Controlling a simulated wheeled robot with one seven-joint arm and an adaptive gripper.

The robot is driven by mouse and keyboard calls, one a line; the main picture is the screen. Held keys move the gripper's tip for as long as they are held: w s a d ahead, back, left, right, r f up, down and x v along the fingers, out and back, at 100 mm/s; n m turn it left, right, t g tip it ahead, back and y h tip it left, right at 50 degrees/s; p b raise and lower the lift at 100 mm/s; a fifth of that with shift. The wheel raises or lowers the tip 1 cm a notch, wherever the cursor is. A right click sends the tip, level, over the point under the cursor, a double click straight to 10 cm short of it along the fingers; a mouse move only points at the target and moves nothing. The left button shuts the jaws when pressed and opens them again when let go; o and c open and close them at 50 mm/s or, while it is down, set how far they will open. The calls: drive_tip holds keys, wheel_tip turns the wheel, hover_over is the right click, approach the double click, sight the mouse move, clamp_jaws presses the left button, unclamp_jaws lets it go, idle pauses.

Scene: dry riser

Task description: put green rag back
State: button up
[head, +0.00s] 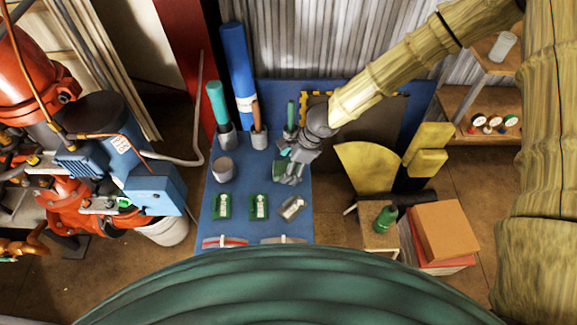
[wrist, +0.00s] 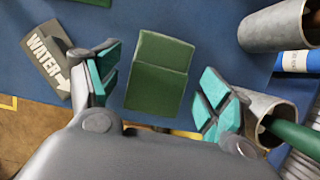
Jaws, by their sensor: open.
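The green rag (wrist: 158,72) shows in the wrist view as a folded dark green square over the blue table top (wrist: 222,55). It lies between the two teal-padded fingers of my gripper (wrist: 160,84), with a gap on each side. My gripper is open and holds nothing. In the head view my gripper (head: 289,172) is low over the right part of the blue table (head: 238,185).
Grey cups with handled tools (head: 257,138) stand along the table's far side; one cup (wrist: 268,108) is close to my right finger. Another cup (head: 222,168) stands left. Green cards (head: 223,206) and a grey WATER plate (wrist: 46,64) lie near the front. Boxes (head: 445,228) stand right.

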drive_tip(key=v, duration=1.1)
